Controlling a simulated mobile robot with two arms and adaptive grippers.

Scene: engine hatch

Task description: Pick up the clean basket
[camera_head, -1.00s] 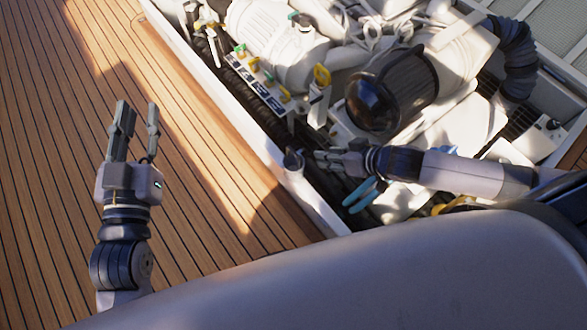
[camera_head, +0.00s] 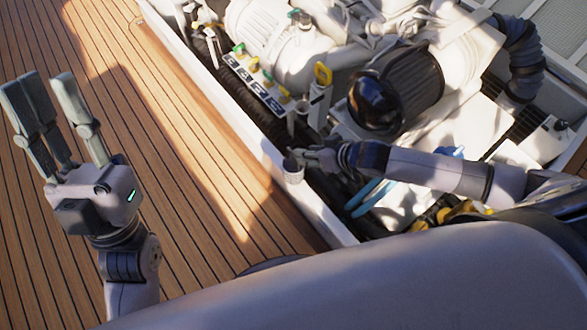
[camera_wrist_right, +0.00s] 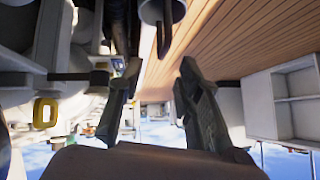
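A small pale cylindrical cup with a dark opening, which looks like the clean basket (camera_head: 292,171), is at the white hatch rim. In the right wrist view, the basket (camera_wrist_right: 152,11) shows at the top centre with a thin rod. My right gripper (camera_head: 306,158) is just right of it, very close; whether they touch I cannot tell. In the wrist view its two fingers (camera_wrist_right: 158,75) are apart, with the basket between and beyond the tips, not clamped. My left gripper (camera_head: 42,85) is raised over the wooden deck at the left, fingers spread and empty.
The open hatch holds engine parts, including a dark-domed cylinder (camera_head: 376,98), a yellow handle (camera_head: 323,73) and blue-handled pliers or hoses (camera_head: 368,197). The white hatch rim (camera_head: 228,115) runs diagonally. The wooden deck (camera_head: 190,200) left of it is clear.

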